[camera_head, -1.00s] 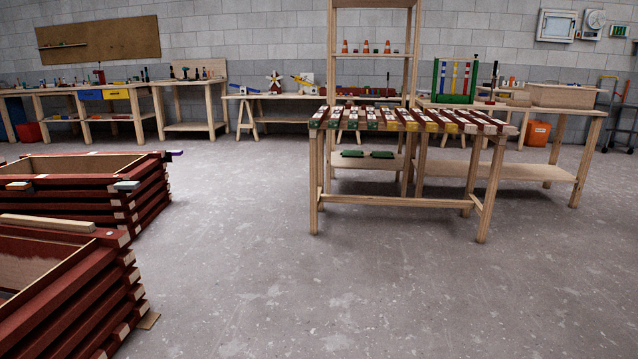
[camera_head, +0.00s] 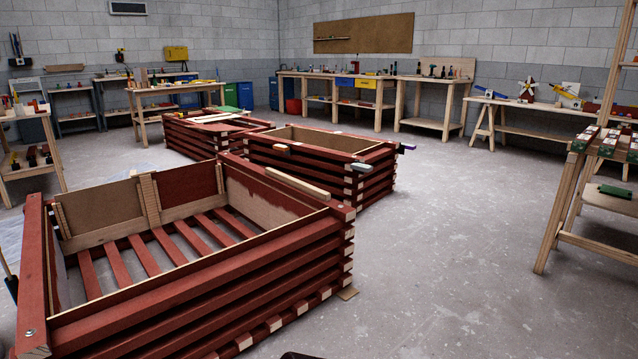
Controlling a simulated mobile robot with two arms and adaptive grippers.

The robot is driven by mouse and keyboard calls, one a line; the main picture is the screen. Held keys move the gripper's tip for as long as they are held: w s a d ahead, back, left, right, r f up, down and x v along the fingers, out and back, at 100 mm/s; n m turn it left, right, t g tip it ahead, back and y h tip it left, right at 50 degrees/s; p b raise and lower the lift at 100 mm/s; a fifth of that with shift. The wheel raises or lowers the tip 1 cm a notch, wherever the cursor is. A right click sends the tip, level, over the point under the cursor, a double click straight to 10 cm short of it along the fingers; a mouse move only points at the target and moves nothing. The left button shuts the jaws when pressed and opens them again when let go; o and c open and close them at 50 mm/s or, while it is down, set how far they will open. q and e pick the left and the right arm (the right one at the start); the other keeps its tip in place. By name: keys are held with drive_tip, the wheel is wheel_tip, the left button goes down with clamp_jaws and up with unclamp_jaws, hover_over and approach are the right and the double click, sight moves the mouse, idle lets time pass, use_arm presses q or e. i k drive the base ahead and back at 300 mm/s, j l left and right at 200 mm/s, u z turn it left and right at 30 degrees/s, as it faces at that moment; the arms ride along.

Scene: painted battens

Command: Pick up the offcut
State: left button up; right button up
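The offcut is not certain from this view. A longer pale wood strip (camera_head: 296,184) rests on that crate's back right rim. Neither of my grippers can be made out, so whether they hold anything does not show.
More red crates stand behind, one with small coloured pieces on its rim (camera_head: 340,157). A table with painted battens (camera_head: 585,140) stands at the right edge. Workbenches line the back wall. The concrete floor (camera_head: 450,260) right of the crates is clear.

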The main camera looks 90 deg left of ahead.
sight(324, 195)
drive_tip(key=u, duration=2.15)
drive_tip(key=i+j+u, duration=0.3)
drive_tip(key=i+j, duration=0.2)
drive_tip(key=i+j+u, duration=0.3)
drive_tip(key=i+j, duration=0.2)
